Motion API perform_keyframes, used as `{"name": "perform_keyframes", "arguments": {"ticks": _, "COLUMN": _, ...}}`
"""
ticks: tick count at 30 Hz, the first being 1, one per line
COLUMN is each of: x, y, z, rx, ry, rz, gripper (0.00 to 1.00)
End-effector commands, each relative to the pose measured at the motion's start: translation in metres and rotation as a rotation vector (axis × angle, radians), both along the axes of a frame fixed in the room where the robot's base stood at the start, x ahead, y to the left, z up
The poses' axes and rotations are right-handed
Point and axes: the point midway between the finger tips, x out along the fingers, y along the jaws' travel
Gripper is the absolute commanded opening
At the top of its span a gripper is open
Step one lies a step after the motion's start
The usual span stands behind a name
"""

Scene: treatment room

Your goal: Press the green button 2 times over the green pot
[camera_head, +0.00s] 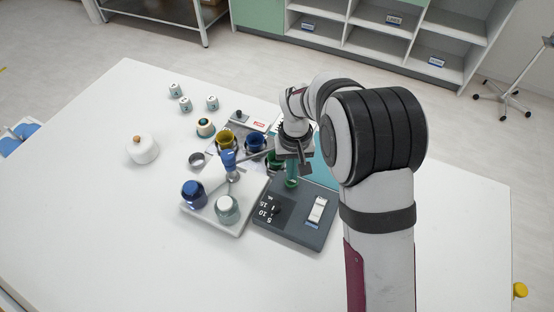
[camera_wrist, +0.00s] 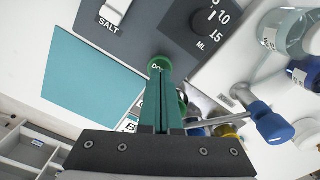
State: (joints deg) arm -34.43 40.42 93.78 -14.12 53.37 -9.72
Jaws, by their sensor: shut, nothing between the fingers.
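The green button (camera_head: 291,184) is at the back edge of the dark grey dosing panel (camera_head: 290,235). My gripper (camera_head: 292,173) is shut and empty, pointing down over the button. In the wrist view my gripper (camera_wrist: 160,78) has its teal fingers together, covering part of the button. I cannot tell whether they touch it. The green pot (camera_head: 273,161) stands behind the panel, partly hidden by my wrist; its green rim (camera_wrist: 183,104) shows beside my fingers in the wrist view.
The panel has a black dial (camera_head: 270,208) and a white SALT switch (camera_head: 317,209). Left of it, a white tray (camera_head: 211,222) holds blue and pale jars. Yellow (camera_head: 224,138) and blue (camera_head: 255,141) pots stand behind. A teal mat (camera_head: 326,160) lies right.

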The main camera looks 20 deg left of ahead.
Motion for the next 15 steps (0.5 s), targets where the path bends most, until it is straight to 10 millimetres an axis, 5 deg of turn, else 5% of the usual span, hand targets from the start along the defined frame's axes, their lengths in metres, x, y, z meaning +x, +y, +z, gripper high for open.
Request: {"name": "perform_keyframes", "arguments": {"ticks": 15, "x": 0.000, "y": 0.000, "z": -0.019, "rx": -0.001, "ry": 0.001, "rz": -0.001, "gripper": 0.00}}
